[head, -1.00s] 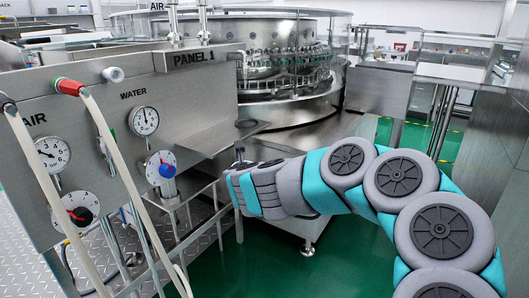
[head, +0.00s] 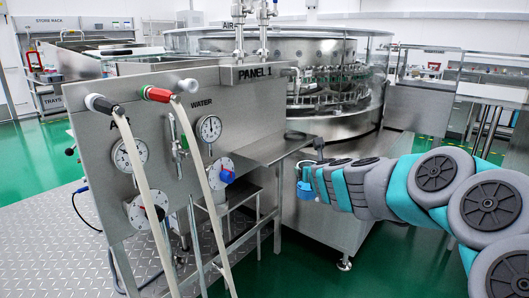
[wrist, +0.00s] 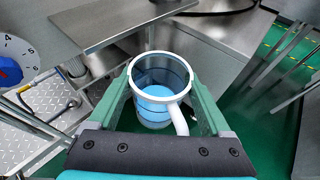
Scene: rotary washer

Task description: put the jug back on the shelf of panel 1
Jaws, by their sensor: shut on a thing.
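The jug (wrist: 153,118) has a white rim and handle and blue inside. In the wrist view it sits between the two green fingers of my gripper (wrist: 162,78), which is shut on it. I look down into its open top; its handle points toward the lower right. In the head view a small blue part of the jug (head: 306,191) shows at the end of my arm. The steel shelf (head: 268,150) of panel 1 (head: 190,140) juts out to the right, up and left of the jug. The shelf also shows at the top of the wrist view (wrist: 105,24). The jug is apart from it.
A dark round disc (head: 298,135) lies near the shelf's far end. Two pale hoses (head: 145,190) hang in front of the panel's gauges and valves. The rotary washer (head: 335,100) stands behind. Steel legs and rails are below the shelf; green floor is open to the right.

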